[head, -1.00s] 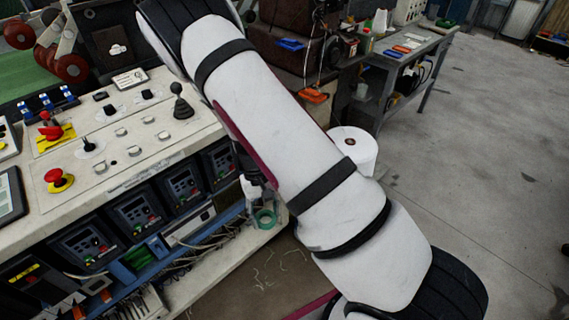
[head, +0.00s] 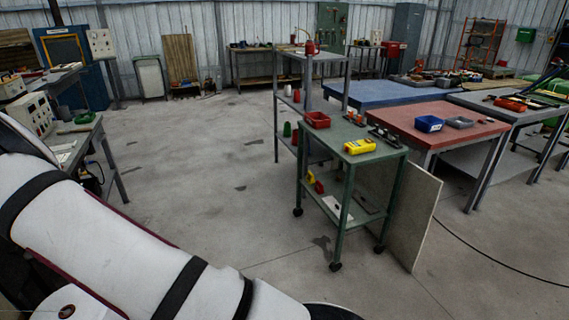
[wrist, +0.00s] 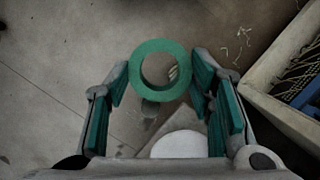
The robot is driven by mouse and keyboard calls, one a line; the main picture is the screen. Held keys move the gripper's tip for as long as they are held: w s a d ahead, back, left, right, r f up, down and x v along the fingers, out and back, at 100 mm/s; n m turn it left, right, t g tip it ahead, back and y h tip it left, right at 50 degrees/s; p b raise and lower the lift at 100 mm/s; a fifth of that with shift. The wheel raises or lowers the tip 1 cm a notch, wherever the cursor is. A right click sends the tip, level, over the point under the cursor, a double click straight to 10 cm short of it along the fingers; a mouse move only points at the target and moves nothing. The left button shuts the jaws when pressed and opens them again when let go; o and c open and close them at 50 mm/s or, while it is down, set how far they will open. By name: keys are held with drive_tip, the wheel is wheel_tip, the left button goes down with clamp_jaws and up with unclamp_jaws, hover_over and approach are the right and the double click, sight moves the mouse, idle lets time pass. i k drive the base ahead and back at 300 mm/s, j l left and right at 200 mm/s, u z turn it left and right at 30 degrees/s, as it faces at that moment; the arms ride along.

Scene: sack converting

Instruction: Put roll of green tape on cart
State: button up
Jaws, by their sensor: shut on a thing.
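The roll of green tape (wrist: 160,47) is held between the fingertips of my gripper (wrist: 161,72) in the wrist view, its open ring facing the camera. The gripper is shut on it, above the floor. In the head view the gripper and the tape are out of sight; only my white arm shows at lower left. The green cart (head: 337,136) stands right of centre on castors, apart from my arm. Its top bears a yellow device (head: 360,146), a red bin (head: 317,119) and small dark items. Its lower shelf holds several small things.
A grey shelf rack (head: 276,127) stands behind the cart. A pale board (head: 413,222) leans at its right side, and a red-topped table (head: 455,118) is beyond. The floor (head: 190,150) left of the cart is clear.

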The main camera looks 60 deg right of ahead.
sight(337, 136)
drive_tip(key=z, duration=1.8)
